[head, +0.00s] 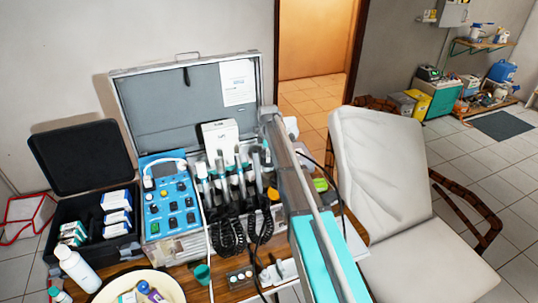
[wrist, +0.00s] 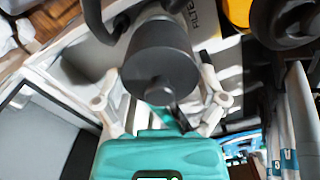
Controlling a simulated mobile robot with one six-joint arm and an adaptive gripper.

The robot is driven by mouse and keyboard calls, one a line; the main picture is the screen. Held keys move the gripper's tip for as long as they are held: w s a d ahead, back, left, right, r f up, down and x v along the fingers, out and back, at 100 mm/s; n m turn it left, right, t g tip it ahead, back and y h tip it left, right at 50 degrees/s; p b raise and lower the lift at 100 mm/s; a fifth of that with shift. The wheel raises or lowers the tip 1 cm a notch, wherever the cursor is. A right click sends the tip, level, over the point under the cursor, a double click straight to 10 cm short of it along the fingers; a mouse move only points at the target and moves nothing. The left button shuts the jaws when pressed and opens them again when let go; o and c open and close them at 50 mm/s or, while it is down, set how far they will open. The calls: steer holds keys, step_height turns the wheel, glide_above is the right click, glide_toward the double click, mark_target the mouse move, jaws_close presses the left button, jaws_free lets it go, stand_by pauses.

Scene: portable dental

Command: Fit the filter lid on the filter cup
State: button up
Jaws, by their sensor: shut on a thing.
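My gripper (wrist: 160,98) shows in the wrist view, with its pale fingers on either side of a dark grey, round-ended cylindrical part (wrist: 158,52). The jaws are shut on this part, which looks like the filter lid, though I cannot be sure. Its flat round end faces the camera, and its far side is hidden. A grey surface with partly cut-off lettering (wrist: 180,8) lies behind it. I cannot make out the filter cup for certain in either view. In the head view my arm hides the gripper and the part it holds.
The open case (head: 188,88) holds a blue control panel (head: 170,205) and several handpieces with coiled black hoses (head: 230,237). A teal cup (head: 202,275) and a round tray (head: 172,284) are at the front. A white chair (head: 385,170) stands right.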

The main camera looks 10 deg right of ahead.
steer(key=shift+f+b, duration=0.55)
steer(key=shift+f, duration=0.1)
steer(key=shift+f+b, duration=0.85)
stand_by(0.8)
steer(key=o, duration=0.6)
steer(key=shift+o, duration=0.2)
steer(key=shift+r, duration=0.15)
